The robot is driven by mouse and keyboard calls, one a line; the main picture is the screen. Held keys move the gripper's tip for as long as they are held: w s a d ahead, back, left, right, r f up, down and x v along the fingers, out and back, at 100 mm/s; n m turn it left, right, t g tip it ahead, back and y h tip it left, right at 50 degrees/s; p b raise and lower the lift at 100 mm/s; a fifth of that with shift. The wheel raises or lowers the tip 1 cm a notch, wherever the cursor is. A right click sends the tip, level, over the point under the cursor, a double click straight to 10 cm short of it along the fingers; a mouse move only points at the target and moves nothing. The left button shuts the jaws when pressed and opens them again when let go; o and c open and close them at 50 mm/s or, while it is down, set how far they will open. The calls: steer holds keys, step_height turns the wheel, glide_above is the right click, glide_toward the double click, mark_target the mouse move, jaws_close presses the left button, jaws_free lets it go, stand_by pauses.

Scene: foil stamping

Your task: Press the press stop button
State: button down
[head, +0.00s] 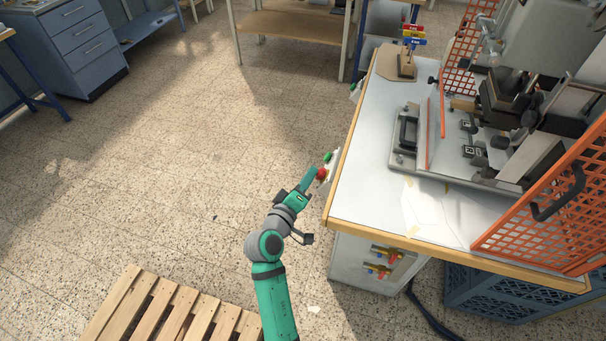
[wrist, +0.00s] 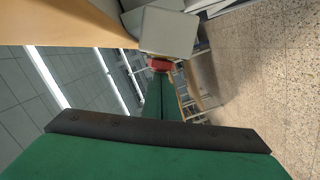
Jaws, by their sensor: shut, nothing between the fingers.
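The red press stop button (head: 321,174) sits on a small control box (head: 333,166) at the left edge of the press table, below a green button (head: 328,156). My gripper (head: 311,174) is shut and empty, with its tip right at the red button. In the wrist view the red button (wrist: 160,65) shows beyond the tip of my green gripper fingers (wrist: 160,92), against the pale box (wrist: 169,32). The tip overlaps the button's lower edge; I cannot tell whether they touch or how far the button is pushed in.
The press table (head: 375,130) carries the press with orange mesh guards (head: 540,210). A wooden pallet (head: 160,310) lies on the floor at the lower left. Blue crates (head: 495,295) stand under the table.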

steer(key=s+a+r, duration=0.3)
steer(key=s+a, duration=0.5)
stand_by(0.5)
stand_by(0.7)
